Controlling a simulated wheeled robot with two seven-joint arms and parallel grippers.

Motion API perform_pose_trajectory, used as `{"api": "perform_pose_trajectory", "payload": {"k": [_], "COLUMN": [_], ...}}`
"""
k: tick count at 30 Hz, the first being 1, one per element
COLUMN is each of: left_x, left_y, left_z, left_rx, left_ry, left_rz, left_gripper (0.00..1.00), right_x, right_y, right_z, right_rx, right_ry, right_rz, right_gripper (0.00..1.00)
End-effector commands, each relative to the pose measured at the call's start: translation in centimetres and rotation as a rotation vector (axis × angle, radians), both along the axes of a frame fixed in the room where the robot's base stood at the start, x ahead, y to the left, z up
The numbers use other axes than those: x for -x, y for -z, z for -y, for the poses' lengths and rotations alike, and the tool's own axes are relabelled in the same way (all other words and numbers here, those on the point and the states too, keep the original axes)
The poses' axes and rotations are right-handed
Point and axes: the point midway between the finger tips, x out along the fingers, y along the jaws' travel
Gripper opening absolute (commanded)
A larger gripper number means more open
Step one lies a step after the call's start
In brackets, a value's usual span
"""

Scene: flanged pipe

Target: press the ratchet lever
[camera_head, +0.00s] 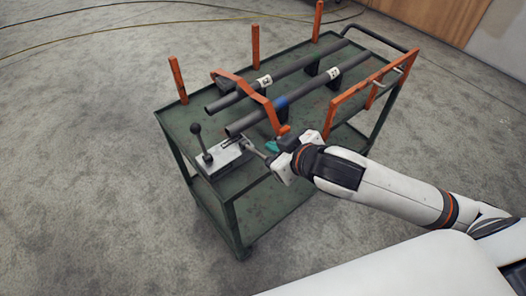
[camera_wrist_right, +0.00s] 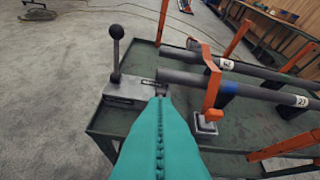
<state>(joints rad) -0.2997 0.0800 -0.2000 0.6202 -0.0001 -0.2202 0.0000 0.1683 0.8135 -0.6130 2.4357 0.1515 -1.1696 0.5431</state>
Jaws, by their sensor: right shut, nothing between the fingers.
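A lever with a black ball knob (camera_head: 199,138) stands upright, tilted slightly, on a grey metal block (camera_head: 222,157) at the cart's near left corner. In the right wrist view the lever (camera_wrist_right: 116,55) rises from the block (camera_wrist_right: 128,90), left of my fingers. My right gripper (camera_head: 271,147) has teal fingers, closed together and empty. In the wrist view its fingertips (camera_wrist_right: 160,99) overlap the block's right end; I cannot tell whether they touch it. The fingers are apart from the ball lever. My left gripper is not in view.
Two dark pipes (camera_head: 298,96) lie along the green cart (camera_head: 176,123), crossed by an orange bar (camera_head: 247,89) whose near end is close to my right gripper. Orange posts (camera_head: 255,43) and an orange side rail (camera_head: 348,98) stand at the edges. Floor left of the cart is clear.

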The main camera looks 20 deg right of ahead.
Motion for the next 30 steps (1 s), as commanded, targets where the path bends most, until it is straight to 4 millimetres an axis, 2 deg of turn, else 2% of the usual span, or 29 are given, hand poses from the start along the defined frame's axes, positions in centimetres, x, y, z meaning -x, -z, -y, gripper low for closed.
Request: {"api": "perform_pose_trajectory", "payload": {"k": [12,15,19,30], "left_x": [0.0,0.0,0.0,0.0], "left_y": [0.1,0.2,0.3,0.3], "left_z": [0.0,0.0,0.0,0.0], "left_rx": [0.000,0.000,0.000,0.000], "left_ry": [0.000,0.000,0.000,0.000], "left_rz": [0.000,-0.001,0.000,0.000], "left_gripper": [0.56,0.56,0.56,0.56], "right_x": [-7.0,-6.1,-5.8,-5.6], "right_y": [4.8,6.6,7.8,8.4], "right_z": [-2.1,-1.4,-1.0,-0.8], "right_rx": [0.000,0.004,0.004,0.000], "right_ry": [0.001,-0.002,-0.001,-0.001], "right_rz": [0.000,-0.004,-0.002,0.000], "right_gripper": [0.00,0.00,0.00,0.00]}}
